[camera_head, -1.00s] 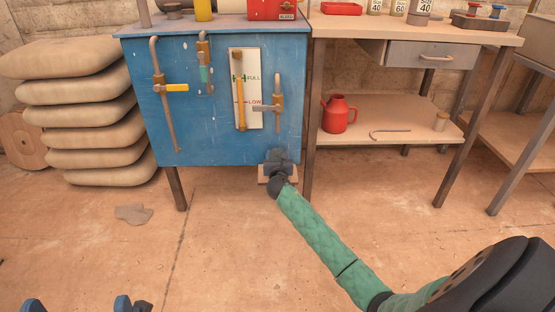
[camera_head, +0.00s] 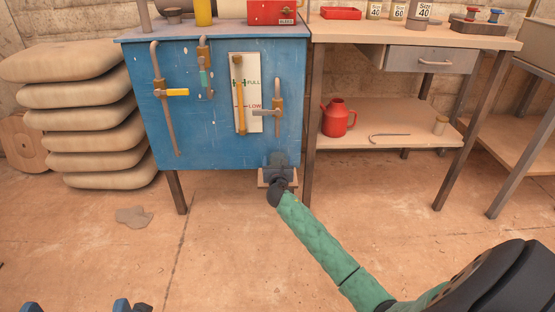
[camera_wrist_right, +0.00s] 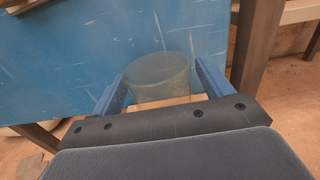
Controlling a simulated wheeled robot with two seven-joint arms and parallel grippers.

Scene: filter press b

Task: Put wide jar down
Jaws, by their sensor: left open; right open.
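The wide jar (camera_wrist_right: 160,78) is clear glass and shows in the right wrist view between the two blue fingers of my right gripper (camera_wrist_right: 158,84). The fingers are open, one on each side of it. The jar looks upright, with its base at a pale wooden block (camera_wrist_right: 165,103). I cannot tell whether the fingers touch it. In the head view my right gripper (camera_head: 279,160) is low at the front of the blue tank, and the jar is hidden there. The block (camera_head: 263,180) shows just under the gripper. My left gripper (camera_head: 76,306) is open and empty at the bottom left edge.
The blue tank (camera_head: 208,125) with valves and pipes stands close behind the right gripper. A table leg (camera_head: 309,150) is just right of it. A workbench shelf (camera_head: 385,138) holds a red jug (camera_head: 338,117). Stacked sacks (camera_head: 85,95) are at left.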

